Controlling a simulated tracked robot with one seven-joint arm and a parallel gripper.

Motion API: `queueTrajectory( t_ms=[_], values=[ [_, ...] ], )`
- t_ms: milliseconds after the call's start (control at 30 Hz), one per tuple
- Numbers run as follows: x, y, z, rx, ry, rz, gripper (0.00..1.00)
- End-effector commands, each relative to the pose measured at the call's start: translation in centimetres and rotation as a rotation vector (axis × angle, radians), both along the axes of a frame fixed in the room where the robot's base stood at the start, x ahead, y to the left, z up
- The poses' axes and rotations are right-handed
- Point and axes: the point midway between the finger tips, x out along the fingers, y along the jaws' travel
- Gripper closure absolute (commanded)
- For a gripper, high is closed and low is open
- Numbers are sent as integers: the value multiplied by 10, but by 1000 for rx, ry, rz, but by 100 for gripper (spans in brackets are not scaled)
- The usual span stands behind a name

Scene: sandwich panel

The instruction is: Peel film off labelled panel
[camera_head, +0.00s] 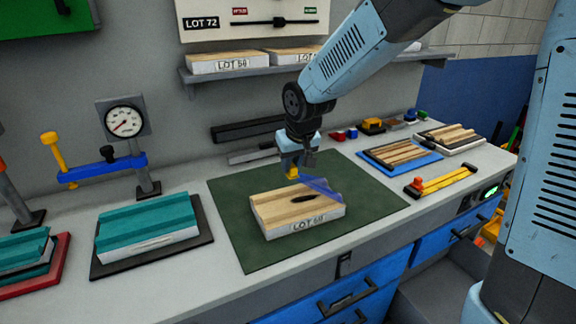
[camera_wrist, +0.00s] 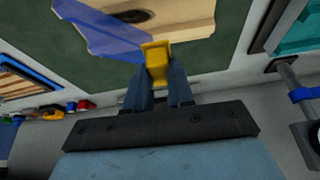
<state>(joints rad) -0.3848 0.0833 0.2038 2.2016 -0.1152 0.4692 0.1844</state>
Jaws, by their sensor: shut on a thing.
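The labelled panel (camera_head: 297,209) is a pale wooden slab with a white front edge reading LOT and a number hard to read. It lies on a dark green mat (camera_head: 240,250) and has a dark oval mark on top. A translucent blue film (camera_head: 322,188) shows over its far right part and sticks out past its edge. My gripper (camera_head: 292,172) is above the panel's far side, shut on a yellow tab (camera_wrist: 156,62). In the wrist view the blue film (camera_wrist: 105,35) runs beside the tab and hangs off the panel (camera_wrist: 185,22). Their exact join is unclear.
A teal-topped panel (camera_head: 148,225) on a dark tray and a gauge stand (camera_head: 125,122) are left. Slabs on a blue tray (camera_head: 400,157) and a yellow tool (camera_head: 440,182) are right. A shelf (camera_head: 250,73) with panels hangs behind. The mat's front is clear.

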Motion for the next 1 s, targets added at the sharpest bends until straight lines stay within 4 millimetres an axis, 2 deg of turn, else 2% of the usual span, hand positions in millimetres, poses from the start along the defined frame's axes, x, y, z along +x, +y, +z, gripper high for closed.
queueTrajectory(
  t_ms=[1000],
  values=[
    [29,-47,17,0,0,-2,100]
  ],
)
